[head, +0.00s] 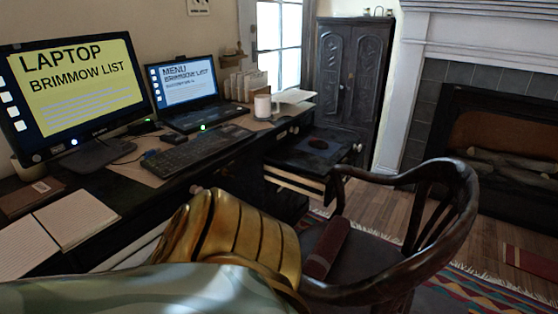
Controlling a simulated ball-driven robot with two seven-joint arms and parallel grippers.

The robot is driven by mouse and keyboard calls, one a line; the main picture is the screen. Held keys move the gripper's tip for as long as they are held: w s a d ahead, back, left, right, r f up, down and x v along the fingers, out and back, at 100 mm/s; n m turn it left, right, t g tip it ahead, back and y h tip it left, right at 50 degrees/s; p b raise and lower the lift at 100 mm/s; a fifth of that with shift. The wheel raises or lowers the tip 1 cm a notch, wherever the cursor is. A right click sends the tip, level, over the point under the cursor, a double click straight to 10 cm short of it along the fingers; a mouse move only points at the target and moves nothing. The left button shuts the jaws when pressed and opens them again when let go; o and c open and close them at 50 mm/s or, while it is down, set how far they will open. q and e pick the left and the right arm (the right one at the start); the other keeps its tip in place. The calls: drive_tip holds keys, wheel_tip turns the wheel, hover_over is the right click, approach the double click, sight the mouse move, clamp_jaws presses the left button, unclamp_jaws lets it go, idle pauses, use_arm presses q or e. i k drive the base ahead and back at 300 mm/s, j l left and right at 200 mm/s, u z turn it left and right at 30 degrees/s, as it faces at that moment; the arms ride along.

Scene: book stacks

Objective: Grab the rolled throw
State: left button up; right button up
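A dark red roll (328,247), which looks like the rolled throw, lies on the seat of the dark wooden chair (452,222). It lies lengthwise, slanting from the lower left up to the right. Its near end is close to the chair's curved arm rail. Neither of my grippers can be made out in the head view, so I cannot tell where they are relative to the roll.
A black desk (150,200) with a monitor (75,88), a laptop (188,90) and a keyboard (198,147) runs along the left. The chair's curved rail encloses the seat's right side. A gold and pale-green shape, unclear to me, blocks the bottom left. Wooden floor (402,207) shows behind the chair.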

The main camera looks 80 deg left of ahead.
sight(320, 260)
drive_tip(key=u, duration=2.05)
drive_tip(key=i+l+u, duration=0.1)
drive_tip(key=l+u, duration=0.15)
drive_tip(key=l, duration=0.2)
